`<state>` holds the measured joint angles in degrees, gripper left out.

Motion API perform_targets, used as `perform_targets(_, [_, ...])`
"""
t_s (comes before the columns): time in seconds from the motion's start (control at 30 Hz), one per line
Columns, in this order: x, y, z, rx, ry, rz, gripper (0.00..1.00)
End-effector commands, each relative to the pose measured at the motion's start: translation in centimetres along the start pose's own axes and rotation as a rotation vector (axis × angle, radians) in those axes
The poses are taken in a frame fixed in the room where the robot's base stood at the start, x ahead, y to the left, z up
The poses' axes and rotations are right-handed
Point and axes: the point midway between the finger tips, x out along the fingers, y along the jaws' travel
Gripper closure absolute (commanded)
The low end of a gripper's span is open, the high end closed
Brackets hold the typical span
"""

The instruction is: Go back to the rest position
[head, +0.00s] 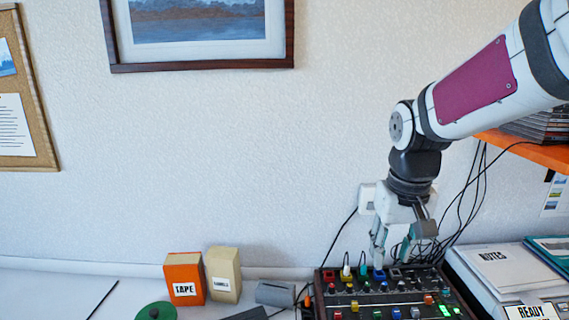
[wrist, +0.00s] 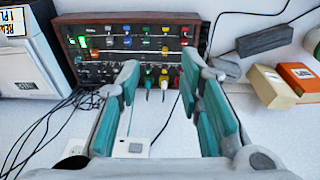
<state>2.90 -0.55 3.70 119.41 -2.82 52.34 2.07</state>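My gripper (head: 395,245) hangs from my arm at the right of the head view, pointing down just above the back edge of a control panel (head: 342,306) with coloured buttons and plugs. In the wrist view my gripper (wrist: 157,80) shows two teal-padded fingers spread wide apart, with nothing held between them. Beyond the fingertips, cables with green and yellow plugs (wrist: 164,82) run into the panel's back side. I cannot tell whether a fingertip touches the panel.
Black cables (head: 470,205) hang along the wall to the right. An orange shelf (head: 525,150) is at the right, above a NOTES folder (head: 497,262). An orange TAPE box (head: 185,279) and a tan LABELS box (head: 224,274) stand left.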

Motion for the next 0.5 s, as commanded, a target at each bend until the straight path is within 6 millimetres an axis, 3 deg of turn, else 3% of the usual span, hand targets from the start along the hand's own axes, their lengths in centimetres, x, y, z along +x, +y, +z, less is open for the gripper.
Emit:
perform_targets(0.03, [-1.3, 0.0, 1.3, 0.0, 0.018, 0.001, 0.67])
perform_targets(0.2, [-4.2, 0.2, 5.5, 0.003, 0.062, 0.002, 0.67])
perform_targets(0.5, [-7.2, 0.3, 13.2, 0.009, 0.14, -0.008, 0.67])
